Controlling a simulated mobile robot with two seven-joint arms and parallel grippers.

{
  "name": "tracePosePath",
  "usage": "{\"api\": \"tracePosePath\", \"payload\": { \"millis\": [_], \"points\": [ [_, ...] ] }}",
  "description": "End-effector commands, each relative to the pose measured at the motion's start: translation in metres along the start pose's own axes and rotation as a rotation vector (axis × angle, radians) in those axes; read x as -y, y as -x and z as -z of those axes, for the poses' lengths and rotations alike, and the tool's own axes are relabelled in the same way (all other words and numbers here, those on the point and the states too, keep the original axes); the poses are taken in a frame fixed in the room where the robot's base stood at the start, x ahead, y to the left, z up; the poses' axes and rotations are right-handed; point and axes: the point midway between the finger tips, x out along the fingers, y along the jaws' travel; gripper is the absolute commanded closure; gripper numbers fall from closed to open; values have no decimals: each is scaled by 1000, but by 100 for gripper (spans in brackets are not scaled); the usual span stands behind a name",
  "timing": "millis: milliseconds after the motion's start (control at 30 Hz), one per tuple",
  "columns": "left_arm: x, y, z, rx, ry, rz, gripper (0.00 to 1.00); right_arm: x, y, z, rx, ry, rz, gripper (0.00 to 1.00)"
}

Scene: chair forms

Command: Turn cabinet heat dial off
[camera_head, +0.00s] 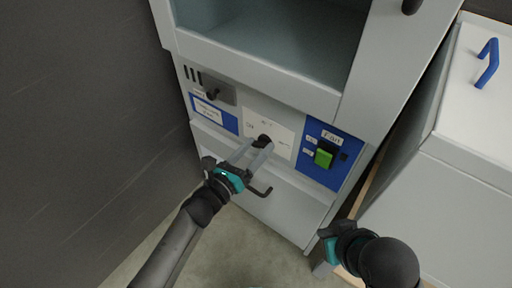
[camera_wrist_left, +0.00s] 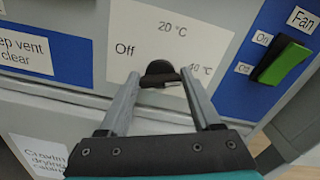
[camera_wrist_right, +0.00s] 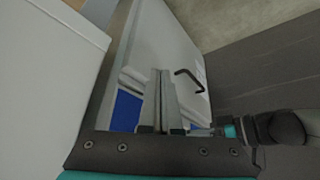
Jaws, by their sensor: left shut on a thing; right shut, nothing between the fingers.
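The black heat dial (camera_head: 264,140) sits on a white label plate (camera_head: 284,136) on the cabinet front. In the left wrist view the dial (camera_wrist_left: 160,72) stands between printed marks "Off" at left, "20 °C" above and "40 °C" at right. My left gripper (camera_head: 258,147) is shut on the dial, with one finger on each side of it. I cannot tell for sure which mark the dial points to. My right gripper (camera_head: 325,266) is low at the right, apart from the cabinet; its fingers (camera_wrist_right: 160,85) are together with nothing between them.
A green fan switch (camera_head: 323,158) on a blue panel is right of the dial. A dark handle (camera_head: 262,191) is on the lower door, near my left gripper. A white unit with a blue handle (camera_head: 488,62) stands at right.

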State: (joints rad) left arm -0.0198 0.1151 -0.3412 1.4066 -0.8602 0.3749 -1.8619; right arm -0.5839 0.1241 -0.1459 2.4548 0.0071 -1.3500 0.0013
Motion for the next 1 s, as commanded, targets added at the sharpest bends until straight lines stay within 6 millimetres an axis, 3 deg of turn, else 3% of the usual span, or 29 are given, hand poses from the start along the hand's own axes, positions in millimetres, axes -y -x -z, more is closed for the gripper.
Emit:
{"api": "tracePosePath", "payload": {
  "millis": [33, 300, 667, 900, 1000],
  "points": [
    [0, 0, 0, 0, 0, 0, 64, 0, 0, 0, 0, 0, 0, 100],
    [0, 0, 0, -1, 0, 0, 91, 0, 0, 0, 1, 0, 0, 100],
    [0, 0, 0, -2, 73, 0, 91, -2, 2, -4, 24, 0, -5, 100],
    [-1, 1, 0, -2, 244, 1, 91, -10, 13, -7, 79, -13, -26, 100],
    [-2, 1, 0, -3, 336, 0, 91, -10, 8, -10, 90, -12, -25, 100]
  ]
}}
